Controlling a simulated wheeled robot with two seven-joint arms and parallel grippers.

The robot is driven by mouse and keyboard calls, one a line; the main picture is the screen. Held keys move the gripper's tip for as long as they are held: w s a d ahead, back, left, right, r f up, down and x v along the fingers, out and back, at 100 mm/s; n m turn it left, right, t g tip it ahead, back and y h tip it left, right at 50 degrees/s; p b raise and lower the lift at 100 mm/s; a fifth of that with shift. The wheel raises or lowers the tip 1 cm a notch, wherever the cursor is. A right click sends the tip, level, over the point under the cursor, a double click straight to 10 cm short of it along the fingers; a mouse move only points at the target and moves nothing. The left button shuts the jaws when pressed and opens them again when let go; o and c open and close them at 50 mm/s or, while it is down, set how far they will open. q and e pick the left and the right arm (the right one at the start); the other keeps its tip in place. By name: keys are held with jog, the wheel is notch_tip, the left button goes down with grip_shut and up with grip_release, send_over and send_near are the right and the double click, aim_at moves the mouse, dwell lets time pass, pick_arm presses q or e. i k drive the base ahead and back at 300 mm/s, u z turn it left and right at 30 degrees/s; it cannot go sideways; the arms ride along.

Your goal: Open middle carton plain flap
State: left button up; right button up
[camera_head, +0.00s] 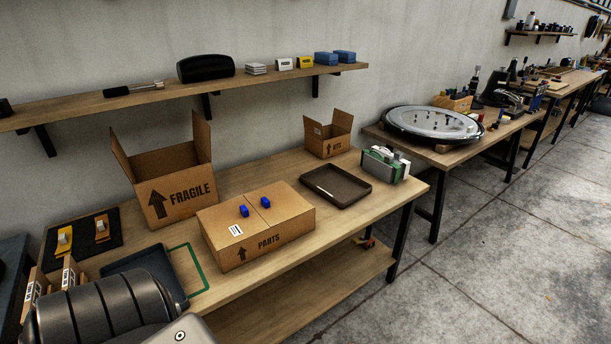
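The middle carton (290,231), marked PARTS, sits upright on the wooden workbench (342,218). Its two top flaps lie flat and closed, meeting at a seam. The plain flap (288,208) is on the right and has a blue tab (265,202) near the seam. The other flap (225,217), on the left, has a white barcode label (236,230) and its own blue tab (244,210). Part of my arm fills the lower left corner. Neither gripper is in view, and nothing of mine touches the carton.
An open FRAGILE carton (177,177) stands behind left, and a small open KITS carton (328,142) behind right. An empty dark tray (336,187) lies right of the PARTS carton. A green-framed item (205,272) lies to its left. A shelf (190,92) runs above.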

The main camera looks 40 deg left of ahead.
aim_at(277, 204)
jog(key=i, duration=2.95)
jog(key=u, duration=2.6)
jog(key=i, duration=0.55)
jog(key=u, duration=0.7)
